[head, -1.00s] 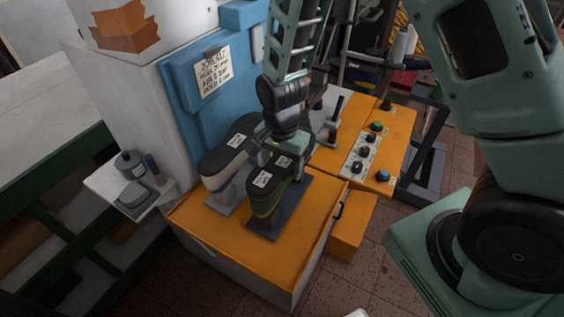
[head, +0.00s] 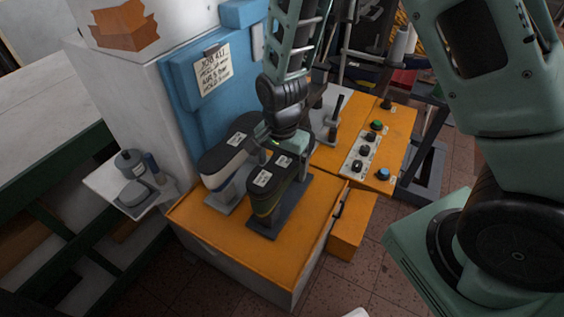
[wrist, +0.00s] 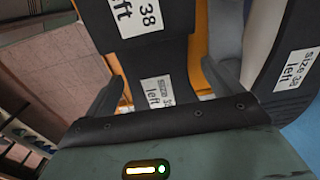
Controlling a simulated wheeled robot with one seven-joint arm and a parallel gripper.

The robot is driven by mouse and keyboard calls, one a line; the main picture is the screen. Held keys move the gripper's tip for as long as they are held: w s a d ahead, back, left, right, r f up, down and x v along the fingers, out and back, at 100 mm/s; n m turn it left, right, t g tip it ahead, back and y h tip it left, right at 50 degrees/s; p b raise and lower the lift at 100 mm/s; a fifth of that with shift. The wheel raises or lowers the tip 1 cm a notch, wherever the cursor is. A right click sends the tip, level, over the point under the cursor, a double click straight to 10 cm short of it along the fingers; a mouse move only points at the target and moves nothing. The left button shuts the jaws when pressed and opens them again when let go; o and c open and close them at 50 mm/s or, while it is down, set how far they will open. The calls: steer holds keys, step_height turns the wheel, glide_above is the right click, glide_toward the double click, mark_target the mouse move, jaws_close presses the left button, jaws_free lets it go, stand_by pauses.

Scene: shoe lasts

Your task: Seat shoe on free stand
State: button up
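A dark shoe with an olive band (head: 263,207) is sole up on the near dark grey stand (head: 300,196) on the orange bench top. Its pale labels read "38 left" in the wrist view, where its dark sole (wrist: 160,55) runs between my fingers. My gripper (head: 274,150) is at the shoe's far end, its fingers astride it. Narrow orange slivers between fingers and shoe in the wrist view suggest it is open. A navy and white shoe (head: 226,160) is sole up on the other stand (head: 222,204), close on the left. The stand posts are mostly hidden.
The front of the orange bench top (head: 275,262) is clear. A control panel (head: 362,152) with knobs and a lever stands to the right. A blue panel with a paper note (head: 213,75) rises behind. A small side shelf (head: 110,190) holds grey items on the left.

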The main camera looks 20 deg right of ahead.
step_height(320, 180, up, 17)
steer(key=b, duration=0.2)
steer(key=shift+r, duration=0.2)
stand_by(0.4)
stand_by(0.3)
steer(key=s+a+f+n+b, duration=0.1)
steer(key=s+a+f+n, duration=0.1)
steer(key=s+n, duration=0.7)
steer(key=s+a+f+n+b, duration=0.1)
steer(key=s+a+n, duration=0.3)
steer(key=s+n, duration=0.5)
steer(key=shift+s+a+f+y+b, duration=0.15)
steer(key=shift+s+f+y+b, duration=0.2)
steer(key=shift+s+f, duration=0.5)
steer(key=shift+s+r, duration=0.15)
